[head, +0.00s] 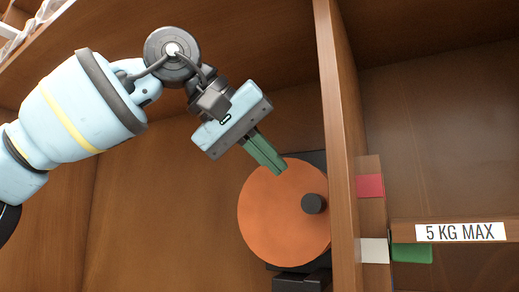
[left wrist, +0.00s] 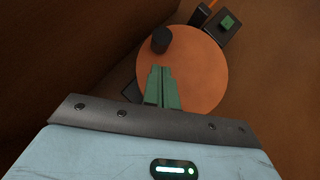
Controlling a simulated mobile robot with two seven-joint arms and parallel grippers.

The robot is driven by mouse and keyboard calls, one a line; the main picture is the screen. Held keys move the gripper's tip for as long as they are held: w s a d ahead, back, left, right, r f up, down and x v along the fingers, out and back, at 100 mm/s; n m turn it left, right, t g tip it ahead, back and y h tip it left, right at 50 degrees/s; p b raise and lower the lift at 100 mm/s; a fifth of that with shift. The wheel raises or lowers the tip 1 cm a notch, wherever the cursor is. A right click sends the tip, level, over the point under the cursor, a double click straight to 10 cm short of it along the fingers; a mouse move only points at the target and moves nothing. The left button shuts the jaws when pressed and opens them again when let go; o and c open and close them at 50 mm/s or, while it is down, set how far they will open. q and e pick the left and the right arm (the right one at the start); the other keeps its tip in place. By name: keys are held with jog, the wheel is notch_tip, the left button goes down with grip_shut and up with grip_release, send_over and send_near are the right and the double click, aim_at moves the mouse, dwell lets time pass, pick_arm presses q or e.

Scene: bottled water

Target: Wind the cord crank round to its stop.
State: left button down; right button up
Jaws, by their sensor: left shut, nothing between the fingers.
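The cord crank is an orange disc (head: 275,225) with a dark knob (head: 313,204) near its right edge, mounted on a black base inside a wooden compartment. My left gripper (head: 281,169) is shut and empty, with its green fingertips at the disc's upper edge in the head view. In the left wrist view the shut fingers (left wrist: 162,72) overlap the orange disc (left wrist: 195,75), and the knob (left wrist: 161,39) is just beyond the tips. The fingers are apart from the knob; I cannot tell whether they touch the disc. My right gripper is not in view.
An upright wooden divider (head: 340,120) stands close to the right of the disc. Beyond it are red (head: 370,186), white (head: 374,250) and green (head: 411,253) blocks and a shelf labelled "5 KG MAX" (head: 460,232). The compartment left of the disc is clear.

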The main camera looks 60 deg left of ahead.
aim_at(291, 180)
pick_arm(q)
jog(key=shift+x, duration=2.55)
jog(key=shift+a, duration=0.15)
